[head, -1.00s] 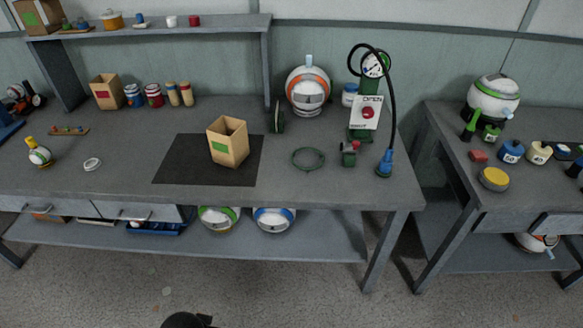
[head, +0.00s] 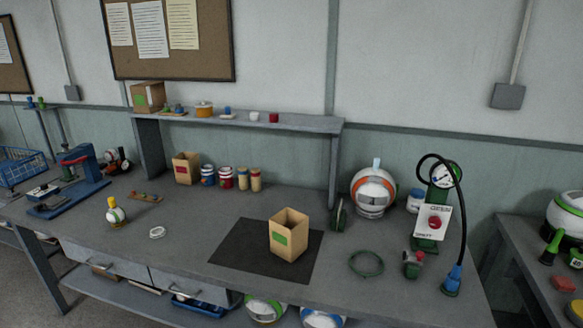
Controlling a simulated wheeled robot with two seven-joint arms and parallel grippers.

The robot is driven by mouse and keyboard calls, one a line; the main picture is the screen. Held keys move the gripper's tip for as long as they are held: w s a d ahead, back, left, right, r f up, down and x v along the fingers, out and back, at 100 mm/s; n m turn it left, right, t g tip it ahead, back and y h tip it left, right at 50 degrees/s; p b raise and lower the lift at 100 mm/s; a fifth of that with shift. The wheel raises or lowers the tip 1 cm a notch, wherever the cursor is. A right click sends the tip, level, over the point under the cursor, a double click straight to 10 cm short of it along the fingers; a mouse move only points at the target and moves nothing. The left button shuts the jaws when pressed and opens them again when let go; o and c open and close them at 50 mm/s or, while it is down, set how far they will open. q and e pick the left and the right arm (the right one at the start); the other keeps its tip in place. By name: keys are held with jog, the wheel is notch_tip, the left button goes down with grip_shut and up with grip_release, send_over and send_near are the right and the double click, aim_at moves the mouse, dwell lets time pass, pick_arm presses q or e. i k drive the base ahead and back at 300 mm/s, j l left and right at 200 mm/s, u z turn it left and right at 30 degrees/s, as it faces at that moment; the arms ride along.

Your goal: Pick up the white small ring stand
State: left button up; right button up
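The white small ring stand (head: 157,232) lies flat on the grey workbench (head: 190,222), left of the dark mat. It looks like a small white ring. A small ball with a yellow top (head: 116,214) stands to its left. Neither of my grippers shows in the head view.
An open cardboard box (head: 289,240) stands on the dark mat (head: 235,247). A green ring (head: 366,264) and a pump with a black hose (head: 433,222) are at the right. Several jars (head: 227,178) stand under the shelf (head: 300,124). The bench around the white ring is clear.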

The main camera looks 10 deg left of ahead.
aim_at(158, 232)
jog(key=u, duration=1.35)
